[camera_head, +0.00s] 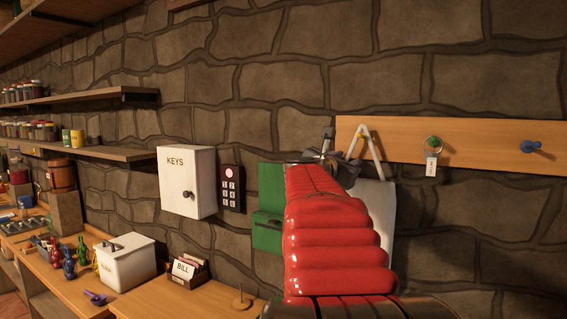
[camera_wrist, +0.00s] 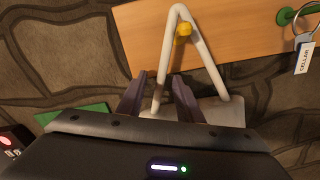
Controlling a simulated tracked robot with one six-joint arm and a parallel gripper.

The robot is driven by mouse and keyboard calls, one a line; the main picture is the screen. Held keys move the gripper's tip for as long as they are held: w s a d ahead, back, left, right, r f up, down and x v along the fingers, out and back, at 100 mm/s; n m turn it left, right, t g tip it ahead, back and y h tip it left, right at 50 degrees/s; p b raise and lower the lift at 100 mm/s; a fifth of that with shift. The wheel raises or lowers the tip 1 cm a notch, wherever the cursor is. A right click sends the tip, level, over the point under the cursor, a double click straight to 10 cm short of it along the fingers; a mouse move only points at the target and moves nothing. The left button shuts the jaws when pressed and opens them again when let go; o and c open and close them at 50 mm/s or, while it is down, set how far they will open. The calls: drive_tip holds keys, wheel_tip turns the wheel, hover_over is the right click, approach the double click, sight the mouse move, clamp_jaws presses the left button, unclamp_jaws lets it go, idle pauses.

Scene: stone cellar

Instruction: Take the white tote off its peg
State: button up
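The white tote (camera_head: 378,207) hangs on the wall rail at the centre right, partly hidden by my red arm. Its white handle (camera_wrist: 207,62) rises to a point and loops over a yellow peg (camera_wrist: 183,33). The top edge of the tote body shows low in the wrist view (camera_wrist: 228,111). My gripper (camera_wrist: 158,79) is open, and the left strap of the handle appears between its two fingers, with gaps showing on both sides. In the head view my gripper (camera_head: 338,160) is at the tote's upper left, below the peg.
The wooden rail (camera_head: 470,146) also has a green peg (camera_head: 433,142) with a tagged key ring (camera_head: 431,165) and a blue peg (camera_head: 531,146). A green object (camera_head: 268,207), a keypad (camera_head: 231,188) and a KEYS box (camera_head: 187,181) are left of my arm. A cluttered bench stands lower left.

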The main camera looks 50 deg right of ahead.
drive_tip(key=shift+w+d, duration=0.1)
drive_tip(key=shift+d, duration=0.45)
drive_tip(key=shift+c, duration=0.5)
clamp_jaws()
drive_tip(key=c, duration=0.5)
unclamp_jaws()
clamp_jaws()
drive_tip(key=shift+a+r, duration=0.15)
drive_tip(key=shift+r, duration=0.6)
